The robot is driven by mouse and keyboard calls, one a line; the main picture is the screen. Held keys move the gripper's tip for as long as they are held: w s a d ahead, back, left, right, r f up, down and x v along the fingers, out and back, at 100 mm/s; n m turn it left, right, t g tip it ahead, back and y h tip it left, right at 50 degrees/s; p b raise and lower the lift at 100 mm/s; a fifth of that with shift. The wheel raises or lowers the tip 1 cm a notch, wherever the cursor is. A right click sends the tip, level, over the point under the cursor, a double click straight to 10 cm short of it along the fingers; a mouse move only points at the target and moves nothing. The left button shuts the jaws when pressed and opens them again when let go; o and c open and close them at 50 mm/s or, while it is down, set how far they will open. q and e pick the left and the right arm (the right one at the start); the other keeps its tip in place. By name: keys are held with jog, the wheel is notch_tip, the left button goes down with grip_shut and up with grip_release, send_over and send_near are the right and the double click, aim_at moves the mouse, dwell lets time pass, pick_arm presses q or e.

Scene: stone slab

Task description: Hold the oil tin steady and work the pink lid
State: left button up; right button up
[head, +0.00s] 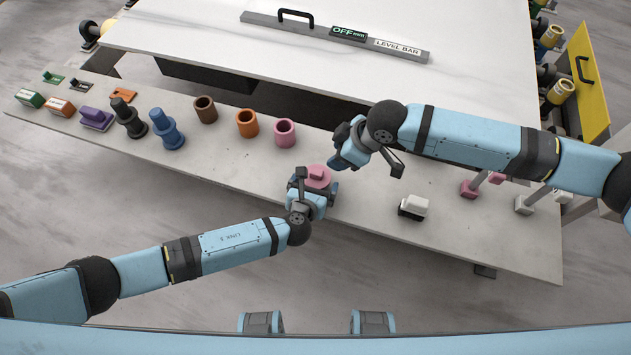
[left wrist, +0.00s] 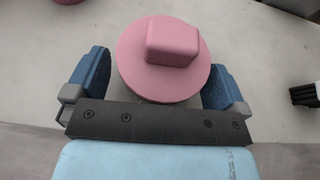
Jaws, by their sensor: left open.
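The pink lid (head: 318,177) is a round disc with a raised block-shaped grip on top. It sits near the middle of the stone slab in the head view and shows large in the left wrist view (left wrist: 163,75). The oil tin under it is almost wholly hidden by the lid and my gripper. My left gripper (head: 314,188) is open, with one blue finger on each side of the lid and tin; small gaps show between fingers and lid in the left wrist view (left wrist: 158,85). My right gripper (head: 343,158) hangs above and right of the lid, apart from it; its finger opening is unclear.
On the slab (head: 235,165), several coloured cups and blocks stand to the left. A black-and-white block (head: 413,207) and pink pieces (head: 469,188) stand to the right. A white table with a level bar (head: 335,38) lies behind. The slab's front right is clear.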

pick_arm(q)
jog(key=shift+w+d+f, duration=0.15)
jog(key=shift+w, duration=0.25)
jog(key=shift+c, duration=0.5)
jog(key=c, duration=1.2)
jog(key=shift+o, duration=0.2)
